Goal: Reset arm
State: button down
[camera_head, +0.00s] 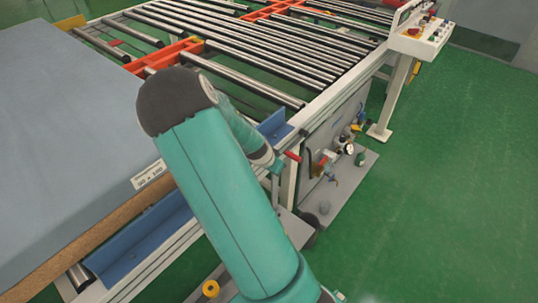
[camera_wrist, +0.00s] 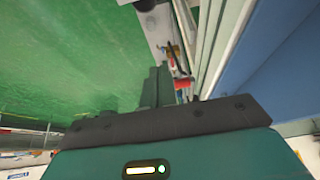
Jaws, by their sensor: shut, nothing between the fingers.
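My green arm crosses the middle of the head view, bent at a dark rounded elbow, and its forearm points down to the right. My gripper (camera_wrist: 157,85) shows at the middle of the wrist view, with its fingers together and nothing between them. In the head view the gripper is small and mostly hard to make out, beside the conveyor's side frame. A red handle (camera_head: 292,156) is close to the end of my arm there, and a red part (camera_wrist: 183,83) appears just beside the fingers in the wrist view. I cannot tell whether they touch.
A grey-blue mattress (camera_head: 70,120) with a label lies on the conveyor at left. Bare metal rollers (camera_head: 260,40) stretch behind. A control panel (camera_head: 420,34) stands at top right. Gauges and valves (camera_head: 345,148) sit beside the frame. Green floor (camera_head: 440,190) is clear at right.

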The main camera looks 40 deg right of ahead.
jog(key=shift+a, duration=0.1)
jog(key=w+a+r+n+t+y, duration=0.3)
jog(key=a+r+n, duration=0.4)
jog(key=a+r, duration=1.15)
jog(key=s+a+r+n+t+y, duration=0.2)
jog(key=s+a+r+n, duration=0.8)
jog(key=s+a+r, duration=0.2)
jog(key=s+a, duration=0.2)
jog(key=shift+s+a+r, duration=0.2)
jog(key=shift+s+a, duration=0.15)
jog(key=shift+a, duration=0.05)
